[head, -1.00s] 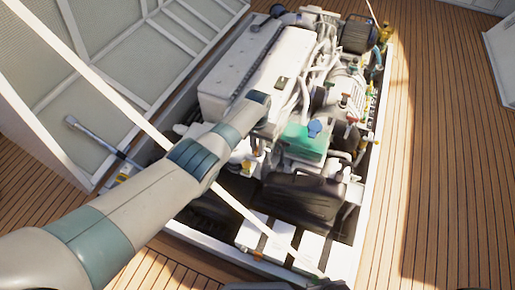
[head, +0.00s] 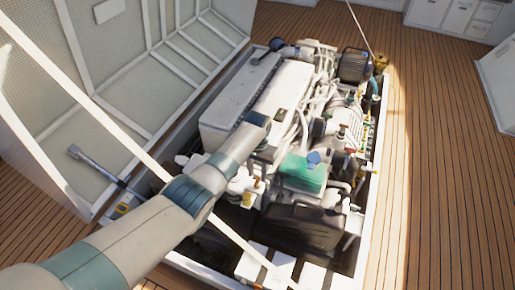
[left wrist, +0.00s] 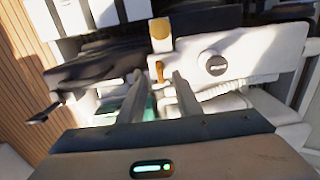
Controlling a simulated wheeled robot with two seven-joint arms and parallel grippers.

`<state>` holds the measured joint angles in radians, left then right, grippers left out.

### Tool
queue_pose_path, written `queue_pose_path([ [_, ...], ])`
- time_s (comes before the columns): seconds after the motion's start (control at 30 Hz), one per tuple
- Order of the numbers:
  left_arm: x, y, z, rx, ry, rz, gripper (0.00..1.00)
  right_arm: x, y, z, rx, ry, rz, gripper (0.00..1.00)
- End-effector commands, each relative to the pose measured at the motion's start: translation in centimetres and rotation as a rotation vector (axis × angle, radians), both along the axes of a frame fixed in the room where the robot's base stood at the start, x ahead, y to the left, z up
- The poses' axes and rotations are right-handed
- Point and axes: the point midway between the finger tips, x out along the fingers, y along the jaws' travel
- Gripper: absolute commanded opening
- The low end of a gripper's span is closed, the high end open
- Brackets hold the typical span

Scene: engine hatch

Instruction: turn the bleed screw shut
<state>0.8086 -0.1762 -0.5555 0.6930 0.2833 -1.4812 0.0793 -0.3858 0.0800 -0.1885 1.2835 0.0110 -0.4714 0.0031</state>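A small orange-brass fitting (left wrist: 160,71), possibly the bleed screw, stands on a pale block in the left wrist view. A round brass cap (left wrist: 160,28) is just beyond it. My left gripper (left wrist: 159,78) has two fingers apart, pointing at the orange fitting, with a gap between them. I cannot tell whether either finger touches it. In the head view my left arm reaches over the engine (head: 285,95), and its wrist hides part of the area below. A small orange spot (head: 257,183) shows beside the wrist. My right gripper is out of view.
A green box with a blue cap (head: 303,173) and a black case (head: 300,228) are close to the arm. The raised hatch (head: 120,60) stands left. Wooden deck (head: 440,170) is clear at right.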

Motion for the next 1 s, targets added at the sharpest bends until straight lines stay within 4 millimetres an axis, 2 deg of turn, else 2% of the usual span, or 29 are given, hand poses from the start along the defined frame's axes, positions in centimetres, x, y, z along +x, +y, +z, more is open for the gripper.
queue_pose_path([
  [0.03, 0.0, 0.0, 1.3, -0.003, -0.003, -0.001, 0.31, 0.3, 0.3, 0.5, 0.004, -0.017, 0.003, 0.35],
  [0.3, 0.1, 0.0, 6.7, -0.003, -0.003, 0.001, 0.31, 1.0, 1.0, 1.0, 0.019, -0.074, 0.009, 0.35],
  [0.5, 0.0, 0.0, 10.0, -0.002, -0.001, -0.001, 0.31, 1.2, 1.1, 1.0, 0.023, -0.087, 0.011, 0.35],
  [0.7, 0.0, 0.0, 11.8, -0.001, 0.000, 0.000, 0.31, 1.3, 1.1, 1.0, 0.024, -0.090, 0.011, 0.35],
  [1.0, 0.0, 0.0, 12.2, -0.001, 0.000, 0.000, 0.31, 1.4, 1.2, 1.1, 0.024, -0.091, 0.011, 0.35],
])
